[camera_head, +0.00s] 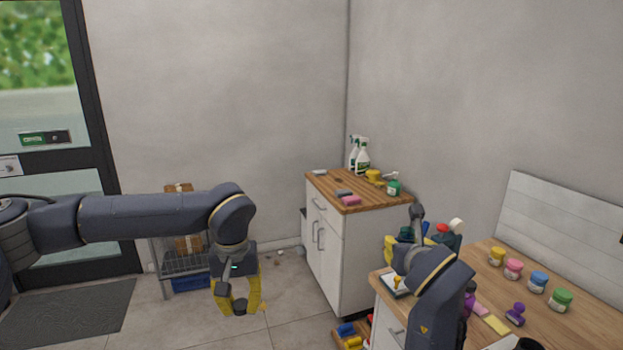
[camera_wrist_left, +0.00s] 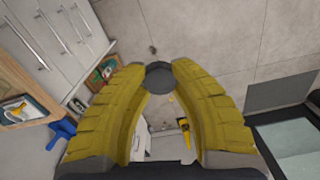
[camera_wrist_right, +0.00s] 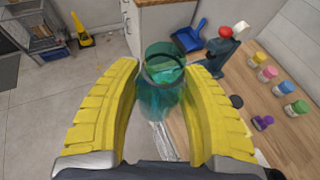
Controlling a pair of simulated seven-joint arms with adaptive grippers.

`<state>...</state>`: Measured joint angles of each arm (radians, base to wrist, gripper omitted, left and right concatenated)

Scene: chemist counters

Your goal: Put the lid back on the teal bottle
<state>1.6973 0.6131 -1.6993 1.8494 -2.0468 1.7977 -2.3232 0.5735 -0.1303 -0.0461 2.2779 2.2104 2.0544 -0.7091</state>
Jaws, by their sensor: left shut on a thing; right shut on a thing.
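My left gripper (camera_wrist_left: 160,78) is shut on a dark round lid (camera_wrist_left: 159,86), gripped between its fingertips. In the head view the left gripper (camera_head: 240,300) hangs over the floor left of the counters, pointing down. My right gripper (camera_wrist_right: 160,85) is shut on the translucent teal bottle (camera_wrist_right: 163,94), whose mouth shows open and uncapped in the right wrist view. In the head view the right gripper (camera_head: 403,243) is near the left end of the right counter, partly hidden behind my own arm. The bottle and the lid are well apart.
The wooden counter (camera_head: 580,300) holds several small colour-capped jars (camera_head: 538,281) and a purple stamp-like item (camera_head: 516,314). A white cabinet (camera_head: 335,250) behind carries spray bottles (camera_head: 362,157). A wire cart (camera_head: 180,267) stands by the wall. Open floor lies between cart and cabinet.

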